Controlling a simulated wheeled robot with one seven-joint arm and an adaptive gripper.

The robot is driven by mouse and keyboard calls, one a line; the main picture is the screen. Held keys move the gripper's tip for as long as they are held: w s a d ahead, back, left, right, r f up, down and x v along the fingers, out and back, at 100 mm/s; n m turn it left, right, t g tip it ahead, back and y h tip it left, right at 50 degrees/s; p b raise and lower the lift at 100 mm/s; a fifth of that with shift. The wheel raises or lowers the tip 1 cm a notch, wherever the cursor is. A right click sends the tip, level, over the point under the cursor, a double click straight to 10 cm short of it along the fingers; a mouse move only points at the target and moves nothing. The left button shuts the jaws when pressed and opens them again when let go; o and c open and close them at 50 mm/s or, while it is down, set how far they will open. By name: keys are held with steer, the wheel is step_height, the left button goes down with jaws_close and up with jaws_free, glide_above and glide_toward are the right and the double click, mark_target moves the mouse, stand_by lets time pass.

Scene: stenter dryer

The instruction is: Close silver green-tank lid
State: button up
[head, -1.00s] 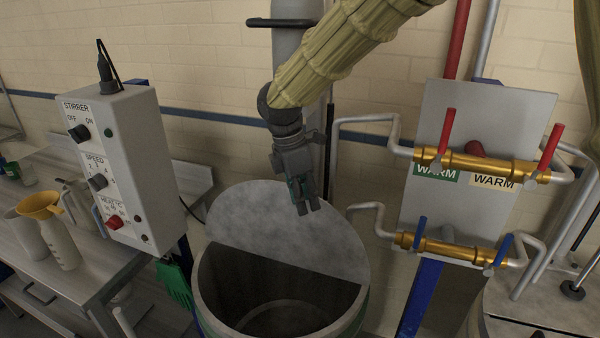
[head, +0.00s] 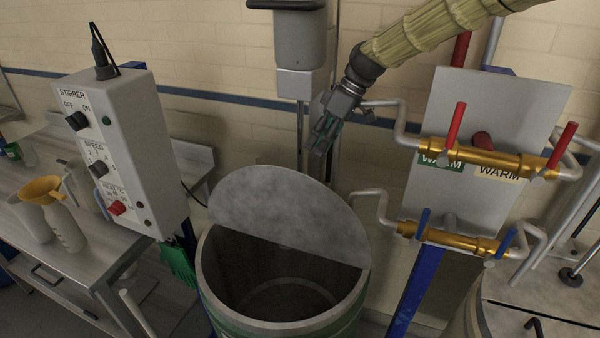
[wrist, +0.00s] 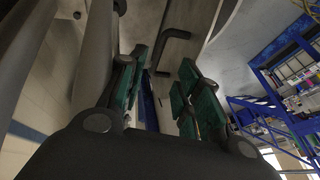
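The green-banded tank (head: 285,323) stands in the lower middle of the head view, its front half open onto a dark inside. Its silver lid (head: 285,215) is a grey half-disc standing raised, with its straight edge across the middle of the opening. My gripper (head: 320,150) is above the lid's upper right rim, pointing down, apart from it as far as I can see. In the wrist view its green-padded fingers (wrist: 165,95) are spread with nothing held. A dark bar handle (wrist: 174,48) on a grey surface shows beyond the fingers; I cannot tell for certain whether it is the lid's.
The stirrer control box (head: 122,150) stands left of the tank, by a bench with jugs. Brass valve pipes (head: 480,160) with red and blue levers stand close on the right. A grey column (head: 300,45) rises behind the tank. A second tank (head: 540,305) is at lower right.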

steer(key=shift+p+x, duration=2.2)
steer(key=shift+x, duration=3)
jaws_close()
steer(key=shift+s, duration=0.1)
